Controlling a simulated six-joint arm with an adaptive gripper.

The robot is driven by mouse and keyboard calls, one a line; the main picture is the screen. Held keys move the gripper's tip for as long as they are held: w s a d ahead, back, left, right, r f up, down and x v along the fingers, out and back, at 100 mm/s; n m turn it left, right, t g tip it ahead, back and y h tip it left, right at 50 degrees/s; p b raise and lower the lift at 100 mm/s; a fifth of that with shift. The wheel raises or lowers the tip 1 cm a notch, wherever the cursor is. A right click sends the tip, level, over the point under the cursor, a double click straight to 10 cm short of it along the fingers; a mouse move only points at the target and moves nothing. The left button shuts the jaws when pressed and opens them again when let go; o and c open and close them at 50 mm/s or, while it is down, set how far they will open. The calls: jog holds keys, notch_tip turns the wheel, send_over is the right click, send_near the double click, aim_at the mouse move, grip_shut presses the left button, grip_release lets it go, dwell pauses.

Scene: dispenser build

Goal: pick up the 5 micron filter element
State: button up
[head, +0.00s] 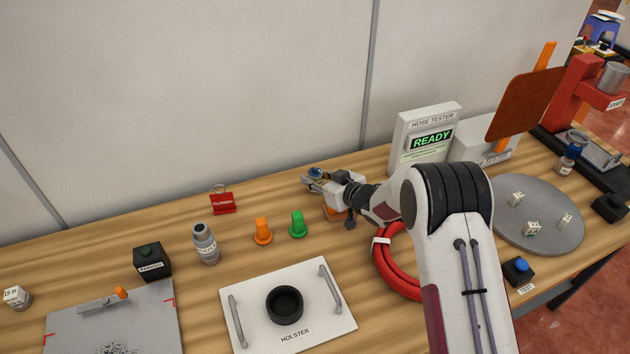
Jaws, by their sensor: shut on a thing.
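My gripper (313,181) is at the back middle of the bench, left of the hose tester. It is shut on a small dark-blue-topped part (317,173), which looks like a filter element. The fingers hide most of its body, and I can read no micron marking on it. A similar blue-and-white cylinder (569,158) stands upright at the right, beside the red press. Its label is too small to read.
The hose tester (424,137) reads READY behind my arm. A red hose coil (388,262) lies beside the arm. The holster plate (247,326) is in front.

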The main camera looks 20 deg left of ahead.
jog(key=shift+r, duration=4.25)
jog(key=shift+w, duration=0.1)
